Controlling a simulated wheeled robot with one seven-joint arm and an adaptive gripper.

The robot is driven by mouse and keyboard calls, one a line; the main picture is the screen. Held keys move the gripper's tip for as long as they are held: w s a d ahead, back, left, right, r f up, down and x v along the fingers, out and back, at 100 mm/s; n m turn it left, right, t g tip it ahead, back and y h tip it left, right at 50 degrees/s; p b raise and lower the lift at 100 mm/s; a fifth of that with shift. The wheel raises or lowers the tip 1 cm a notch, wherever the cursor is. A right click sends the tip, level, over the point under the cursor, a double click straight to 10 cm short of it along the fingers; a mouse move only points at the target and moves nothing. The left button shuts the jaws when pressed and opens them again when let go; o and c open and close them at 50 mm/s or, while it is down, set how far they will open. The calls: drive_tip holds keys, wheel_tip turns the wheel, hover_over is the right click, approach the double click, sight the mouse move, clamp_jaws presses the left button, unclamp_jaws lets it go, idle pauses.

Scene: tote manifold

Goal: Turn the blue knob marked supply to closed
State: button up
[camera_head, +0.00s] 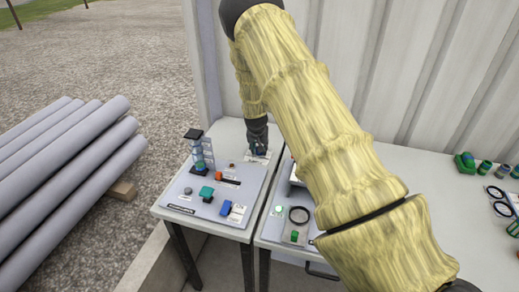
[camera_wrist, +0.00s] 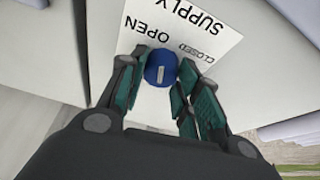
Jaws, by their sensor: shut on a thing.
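The round blue knob (camera_wrist: 158,61) is between the fingers of my gripper (camera_wrist: 162,69) in the wrist view. The fingers are shut on it, one on each side. A short white mark shows on the knob, running roughly up and down the picture. The white label (camera_wrist: 218,22) beside it reads SUPPLY, OPEN and CLOSED, upside down here. OPEN lies just above the knob and CLOSED to its upper right. I cannot tell which word the mark points to. In the head view my gripper (camera_head: 258,150) reaches down at the panel's back right, mostly covering the knob.
The grey panel (camera_head: 250,201) also bears a column of blue-green parts (camera_head: 197,155), a green piece (camera_head: 206,193), a blue piece (camera_head: 225,208) and an orange piece (camera_head: 219,176). A second table (camera_head: 425,185) with small tools stands right. Grey pipes (camera_head: 60,150) lie left; a ribbed wall (camera_head: 410,70) is behind.

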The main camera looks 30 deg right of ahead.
drive_tip(key=m+g+b, duration=0.1)
drive_tip(key=m, duration=0.1)
drive_tip(key=m+h+b, duration=0.1)
drive_tip(key=m, duration=0.2)
drive_tip(key=shift+w+a+f+g, duration=0.1)
drive_tip(key=shift+w+g, duration=0.1)
drive_tip(key=shift+g, duration=0.2)
drive_tip(key=m+g+b, duration=0.1)
drive_tip(key=m, duration=0.1)
drive_tip(key=m+b, duration=0.1)
drive_tip(key=m, duration=0.2)
drive_tip(key=shift+g+h+b, duration=0.35)
drive_tip(key=shift+g+h, duration=0.05)
drive_tip(key=shift+m, duration=0.4)
drive_tip(key=o, duration=1)
drive_tip(key=shift+r, duration=0.2)
drive_tip(key=v, duration=1.1)
drive_tip(key=shift+w+r, duration=0.15)
drive_tip(key=shift+r, duration=0.25)
drive_tip(key=shift+a+r, duration=0.1)
